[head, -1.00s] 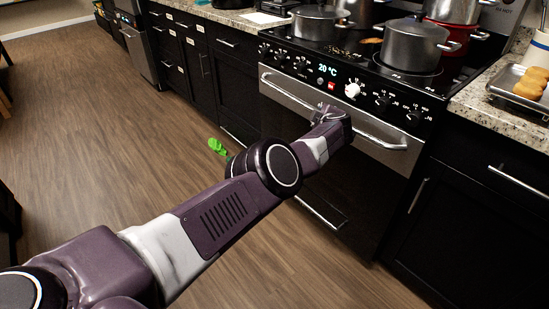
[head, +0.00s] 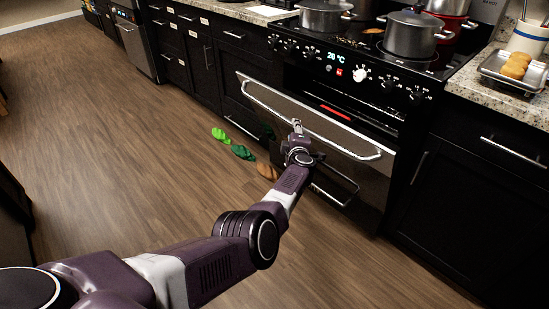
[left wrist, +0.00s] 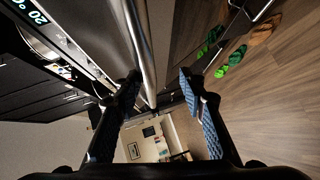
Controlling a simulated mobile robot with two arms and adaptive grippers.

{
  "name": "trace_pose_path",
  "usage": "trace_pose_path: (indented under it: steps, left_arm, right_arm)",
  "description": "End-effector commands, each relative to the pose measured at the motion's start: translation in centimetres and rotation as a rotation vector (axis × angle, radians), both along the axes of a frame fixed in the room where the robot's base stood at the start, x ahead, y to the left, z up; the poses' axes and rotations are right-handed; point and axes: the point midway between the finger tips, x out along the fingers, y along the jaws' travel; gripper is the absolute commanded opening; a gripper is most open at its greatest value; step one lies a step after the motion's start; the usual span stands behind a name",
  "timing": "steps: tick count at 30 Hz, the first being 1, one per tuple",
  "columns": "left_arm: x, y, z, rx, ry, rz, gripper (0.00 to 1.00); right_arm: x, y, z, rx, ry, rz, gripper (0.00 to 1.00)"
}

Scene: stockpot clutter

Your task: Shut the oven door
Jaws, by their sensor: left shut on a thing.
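The oven door (head: 325,122) is partly open, its top edge tilted out from the oven front. A gap above it shows the lit oven inside (head: 350,112). The metal door handle (head: 343,148) runs across the front of the door. My left gripper (head: 297,127) is at the handle, left of its middle, and is shut on it. In the left wrist view the handle bar (left wrist: 143,50) runs down between the fingers of the gripper (left wrist: 159,76). My right gripper is not in view.
Pots (head: 413,34) stand on the stovetop above. Control knobs (head: 361,74) line the panel over the door. Green and brown shoes (head: 243,152) lie on the floor left of the oven. A tray with bread (head: 516,66) sits on the right counter. Open floor (head: 120,150) spreads to the left.

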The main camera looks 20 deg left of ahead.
Motion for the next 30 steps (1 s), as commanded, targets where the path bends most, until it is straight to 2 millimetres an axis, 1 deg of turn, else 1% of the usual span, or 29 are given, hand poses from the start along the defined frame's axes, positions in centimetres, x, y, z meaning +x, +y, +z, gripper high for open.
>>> trace_pose_path:
  steps: [1, 8, 16, 22, 30]
  left_arm:
    - [-0.9, 0.4, -1.3, -0.006, 0.0, 0.003, 0.33]
    - [-3.3, 1.1, -3.1, -0.027, -0.05, -0.003, 0.33]
    - [-6.4, 1.9, -5.8, -0.04, -0.072, -0.013, 0.33]
    - [-7.4, 2.2, -7.0, -0.04, -0.073, -0.014, 0.33]
    - [-7.6, 2.4, -7.1, -0.04, -0.075, -0.013, 0.33]
  right_arm:
    - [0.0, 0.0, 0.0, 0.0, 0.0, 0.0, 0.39]
    - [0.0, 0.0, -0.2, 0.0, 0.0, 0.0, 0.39]
    - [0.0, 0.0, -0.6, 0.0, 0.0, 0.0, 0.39]
    - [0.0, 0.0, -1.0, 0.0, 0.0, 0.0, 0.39]
    - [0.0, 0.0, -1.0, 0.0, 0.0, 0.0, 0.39]
